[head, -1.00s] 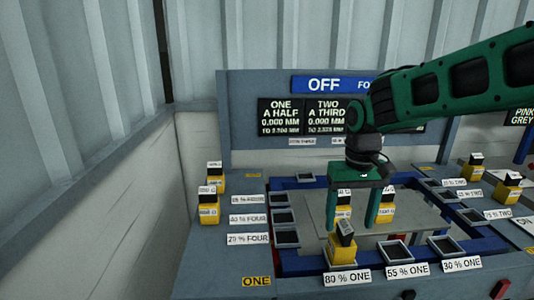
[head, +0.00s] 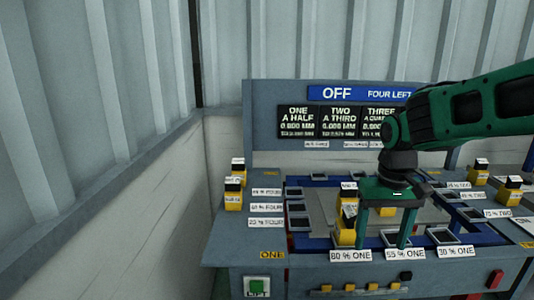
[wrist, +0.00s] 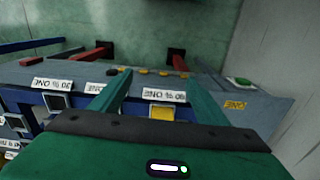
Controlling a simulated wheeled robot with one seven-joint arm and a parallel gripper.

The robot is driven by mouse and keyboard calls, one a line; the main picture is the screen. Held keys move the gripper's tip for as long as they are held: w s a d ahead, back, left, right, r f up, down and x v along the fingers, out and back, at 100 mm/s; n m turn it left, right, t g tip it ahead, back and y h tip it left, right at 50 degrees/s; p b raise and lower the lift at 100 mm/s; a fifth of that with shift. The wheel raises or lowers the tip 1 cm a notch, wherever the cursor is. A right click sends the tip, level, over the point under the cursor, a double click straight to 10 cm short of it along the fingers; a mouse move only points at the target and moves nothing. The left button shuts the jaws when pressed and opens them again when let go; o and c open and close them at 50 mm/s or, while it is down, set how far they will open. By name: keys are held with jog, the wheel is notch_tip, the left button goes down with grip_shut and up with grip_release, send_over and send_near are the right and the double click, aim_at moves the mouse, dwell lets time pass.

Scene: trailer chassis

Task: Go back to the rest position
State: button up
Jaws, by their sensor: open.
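My gripper (head: 383,240) is open, its two green fingers pointing down over the front part of the console, near the 80 % ONE and 55 % ONE labels. A yellow block with a dark top (head: 345,230) stands by the 80 % ONE label, beside the left finger; I cannot tell whether they touch. In the wrist view the open fingers (wrist: 150,97) reach over the console's front edge, and a yellow patch (wrist: 162,112) shows between them. Nothing is seen held in the gripper.
The console (head: 225,245) has empty dark slots (head: 299,223) around a grey plate. Yellow blocks (head: 233,195) stand at the left and others (head: 508,193) at the right. A green LIFT button (head: 257,286) is at the front left. A corrugated wall (head: 90,120) borders the left.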

jog(key=s+d+f+m, duration=0.2)
jog(key=s+d, duration=0.5)
jog(key=s, duration=0.4)
jog(key=s+d+f+m, duration=0.1)
jog(key=s+d+m, duration=0.2)
jog(key=s+d, duration=0.4)
jog(key=s, duration=0.3)
jog(key=shift+s+d+f+m, duration=0.35)
jog(key=shift+s+d+m, duration=0.05)
jog(key=shift+w+f, duration=0.25)
jog(key=shift+w, duration=0.35)
